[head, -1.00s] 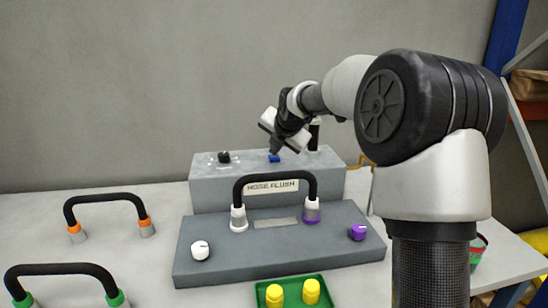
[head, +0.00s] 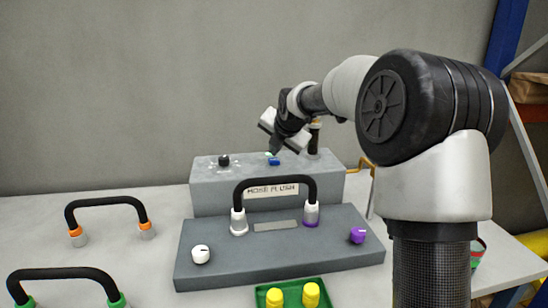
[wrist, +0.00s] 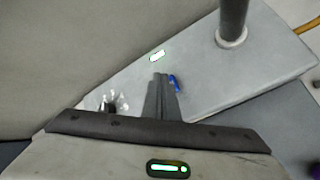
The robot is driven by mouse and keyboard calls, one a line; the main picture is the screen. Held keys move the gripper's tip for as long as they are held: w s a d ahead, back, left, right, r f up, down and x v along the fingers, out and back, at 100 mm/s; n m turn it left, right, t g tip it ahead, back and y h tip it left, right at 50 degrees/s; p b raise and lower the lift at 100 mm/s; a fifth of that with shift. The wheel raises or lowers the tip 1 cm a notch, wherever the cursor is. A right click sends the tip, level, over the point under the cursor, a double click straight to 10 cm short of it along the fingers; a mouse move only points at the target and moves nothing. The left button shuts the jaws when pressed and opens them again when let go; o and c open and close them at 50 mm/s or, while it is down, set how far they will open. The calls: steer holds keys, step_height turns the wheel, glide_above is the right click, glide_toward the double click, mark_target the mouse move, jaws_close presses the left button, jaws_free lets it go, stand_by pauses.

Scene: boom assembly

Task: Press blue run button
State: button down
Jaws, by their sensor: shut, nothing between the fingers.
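The blue run button (head: 273,161) sits on top of the grey box labelled HOSE FLUSH (head: 225,190). My gripper (head: 275,151) is shut and empty, pointing down just above the button. In the wrist view the shut fingers (wrist: 160,78) are beside the blue button (wrist: 174,82), partly covering it. Whether they touch it I cannot tell.
A black knob (head: 223,160) is left of the button, and an upright post (head: 314,137) stands to the right. A black hose (head: 274,181) arches in front, between a white knob (head: 200,254) and a purple knob (head: 357,235). A green tray (head: 291,288) holds yellow pieces.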

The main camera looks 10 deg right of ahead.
mark_target(275, 161)
steer(key=shift+r, duration=0.3)
step_height(275, 161, up, 5)
steer(key=p, duration=0.4)
steer(key=shift+f, duration=0.1)
stand_by(0.5)
steer(key=s+a+r+m+g+h, duration=0.1)
steer(key=s+r+m, duration=0.1)
steer(key=s+m, duration=0.65)
steer(key=s+a+r+m+g+h, duration=0.15)
steer(key=s+m, duration=0.25)
steer(key=s, duration=0.9)
steer(key=s+d+f+m+g+y, duration=0.1)
steer(key=s+f+m, duration=0.2)
steer(key=s+m, duration=0.7)
steer(key=s+d+f+m+y, duration=0.15)
steer(key=s+f+m, duration=0.35)
steer(key=s, duration=0.8)
step_height(275, 161, up, 17)
steer(key=h+p, duration=0.1)
steer(key=p, duration=1.4)
steer(key=shift+m+p, duration=0.3)
steer(key=shift+m, duration=0.05)
